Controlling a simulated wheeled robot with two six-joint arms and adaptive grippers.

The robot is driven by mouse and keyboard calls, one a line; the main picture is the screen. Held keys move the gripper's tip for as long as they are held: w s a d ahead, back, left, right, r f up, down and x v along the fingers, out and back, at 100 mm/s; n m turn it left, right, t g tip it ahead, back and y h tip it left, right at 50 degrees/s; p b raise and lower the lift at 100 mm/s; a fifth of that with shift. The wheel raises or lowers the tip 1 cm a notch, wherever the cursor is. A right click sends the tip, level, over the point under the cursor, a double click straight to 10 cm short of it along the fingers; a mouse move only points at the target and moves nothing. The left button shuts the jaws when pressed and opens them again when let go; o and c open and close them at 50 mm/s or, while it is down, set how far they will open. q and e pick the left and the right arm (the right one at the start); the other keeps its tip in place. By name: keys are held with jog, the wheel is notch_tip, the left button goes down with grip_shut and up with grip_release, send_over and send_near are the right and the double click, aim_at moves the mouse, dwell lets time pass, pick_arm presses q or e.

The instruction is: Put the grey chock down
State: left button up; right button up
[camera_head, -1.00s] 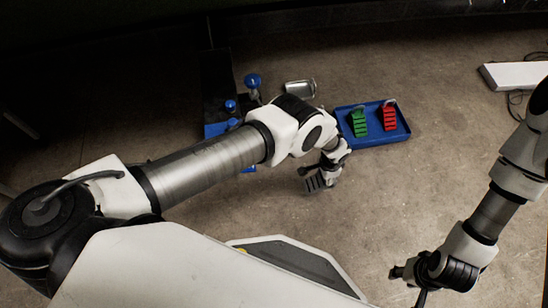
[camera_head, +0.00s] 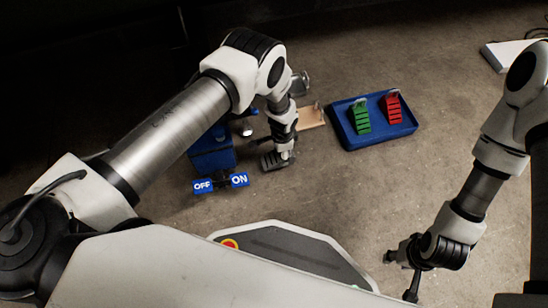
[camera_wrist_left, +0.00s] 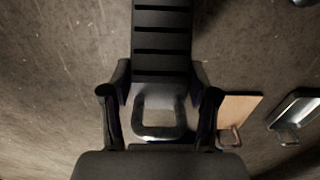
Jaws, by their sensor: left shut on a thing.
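The grey chock (camera_head: 275,161) is dark, with slots across it, and shows beside the blue OFF/ON signs. My left gripper (camera_head: 284,152) is shut on the chock at its handle end. In the left wrist view, the chock (camera_wrist_left: 162,40) extends away from my left gripper (camera_wrist_left: 160,112), and its metal loop handle sits between the fingers. I cannot tell whether the chock touches the floor. My right gripper (camera_head: 399,276) is at the lower right, its fingers apart and empty, away from the chock.
A blue tray (camera_head: 349,137) holds a green chock (camera_head: 361,117) and a red chock (camera_head: 393,108). A wooden piece (camera_head: 312,117) lies left of the tray; a metal item (camera_head: 300,83) is behind it. A blue OFF/ON sign (camera_head: 239,180) is left of the chock.

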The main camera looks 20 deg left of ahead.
aim_at(274, 152)
pick_arm(q)
jog(key=shift+w+a+f, duration=0.1)
jog(key=shift+a+f, duration=0.05)
jog(key=shift+a, duration=0.35)
jog(key=shift+a+f, duration=0.15)
jog(key=shift+a, duration=0.35)
jog(key=shift+a+f+b, duration=0.15)
jog(key=shift+a+b, duration=0.15)
jog(key=shift+b, duration=0.05)
notch_tip(274, 152, down, 3)
jog(key=b, duration=0.2)
jog(key=shift+f+b, duration=0.2)
jog(key=shift+b, duration=0.1)
jog(key=shift+r, duration=0.2)
grip_shut()
jog(key=shift+f, duration=0.15)
jog(key=o, duration=1.6)
grip_release()
